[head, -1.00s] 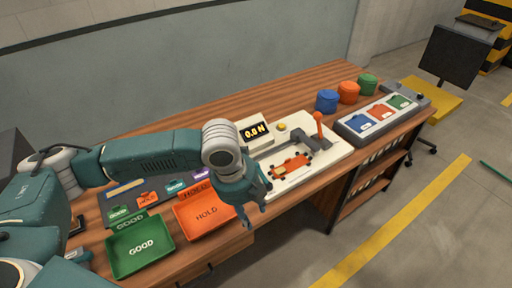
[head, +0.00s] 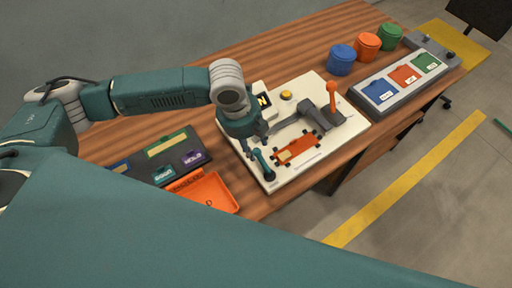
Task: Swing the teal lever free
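The teal lever (head: 262,165) stands on a dark round pivot at the front left corner of a cream test plate (head: 317,92). My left gripper (head: 258,143) hangs over the plate's left side, with its fingertips close to the lever's upper end. Its fingers look apart; whether they touch the lever is hard to tell. An orange-handled lever (head: 332,97) stands upright at the plate's right. My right gripper is not in view.
A small display (head: 263,101) and a yellow button (head: 286,95) sit at the plate's back. An orange tray (head: 212,187) and dark label board lie left. Blue (head: 342,60), orange and green pots and a card panel (head: 385,103) stand right. My own teal body covers the foreground.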

